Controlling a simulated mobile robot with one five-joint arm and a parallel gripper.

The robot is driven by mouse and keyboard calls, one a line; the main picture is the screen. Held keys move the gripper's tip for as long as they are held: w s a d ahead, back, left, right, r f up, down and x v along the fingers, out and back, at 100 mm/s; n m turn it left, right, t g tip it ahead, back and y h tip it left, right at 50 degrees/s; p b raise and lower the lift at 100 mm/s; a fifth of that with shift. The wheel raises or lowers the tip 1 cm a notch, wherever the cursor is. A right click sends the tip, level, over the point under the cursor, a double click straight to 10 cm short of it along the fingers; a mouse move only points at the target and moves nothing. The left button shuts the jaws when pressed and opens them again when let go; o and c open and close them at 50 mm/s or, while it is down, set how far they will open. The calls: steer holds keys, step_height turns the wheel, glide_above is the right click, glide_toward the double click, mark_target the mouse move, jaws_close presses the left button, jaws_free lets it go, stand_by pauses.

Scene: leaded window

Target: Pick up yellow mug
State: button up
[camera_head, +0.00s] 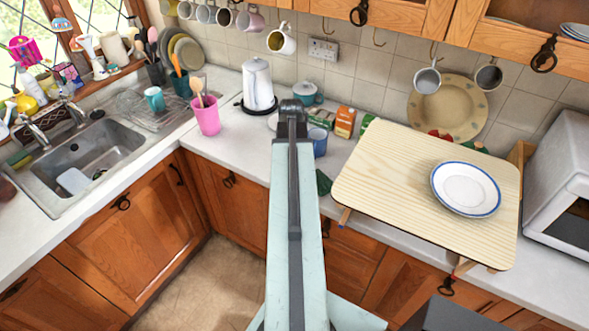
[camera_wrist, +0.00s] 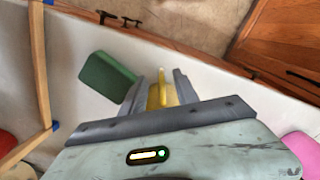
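In the wrist view, a yellow mug (camera_wrist: 155,98) stands between the two fingers of my gripper (camera_wrist: 158,90), its handle pointing away from the wrist. Only part of the mug shows above the gripper body. The fingers are apart, one on each side of it; I see no clear grip on it. In the head view, my arm covers this spot on the counter, and the mug is hidden there. My gripper (camera_head: 292,105) shows there only from behind, low over the counter.
A green block (camera_wrist: 107,77) lies close to the left finger. A pink cup (camera_head: 207,116) stands left of my arm, a blue mug (camera_head: 318,140) just right. A raised wooden board (camera_head: 390,180) with a plate (camera_head: 466,189) stands further right. Mugs hang above.

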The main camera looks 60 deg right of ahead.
steer(key=f+b, duration=0.5)
steer(key=shift+a+f, duration=0.2)
steer(key=shift+r, duration=0.2)
jaws_close()
stand_by(1.0)
